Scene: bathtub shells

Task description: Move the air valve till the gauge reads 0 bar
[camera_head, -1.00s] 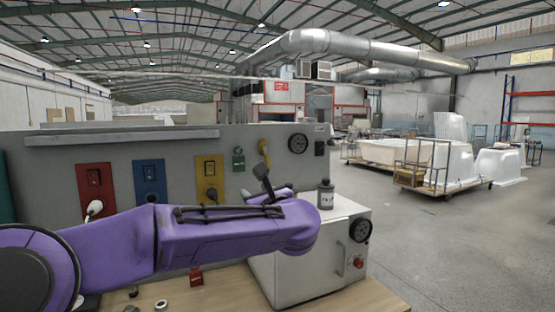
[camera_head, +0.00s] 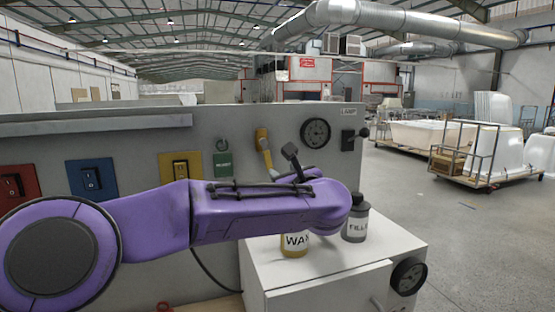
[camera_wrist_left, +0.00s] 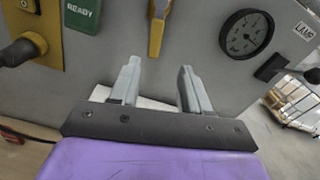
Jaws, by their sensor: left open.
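A yellow lever (camera_head: 263,145), which looks like the air valve, is on the grey panel between a green plate and the gauge. Its lower end is partly hidden behind my arm in the head view. The round black gauge (camera_head: 316,133) is to its right; its reading is too small to tell. The wrist view shows the lever (camera_wrist_left: 157,28) upright and the gauge (camera_wrist_left: 246,34) to its right. My left gripper (camera_wrist_left: 159,66) is open and empty, its fingers pointing at the panel below the lever, apart from it. My right gripper is not in view.
A green READY plate (camera_head: 223,164) and a yellow switch plate (camera_head: 178,168) are left of the lever. A dark LAMP switch (camera_head: 348,139) is at the right. WAX (camera_head: 294,243) and FILLER (camera_head: 356,222) bottles stand on a white box (camera_head: 330,272) close to my arm.

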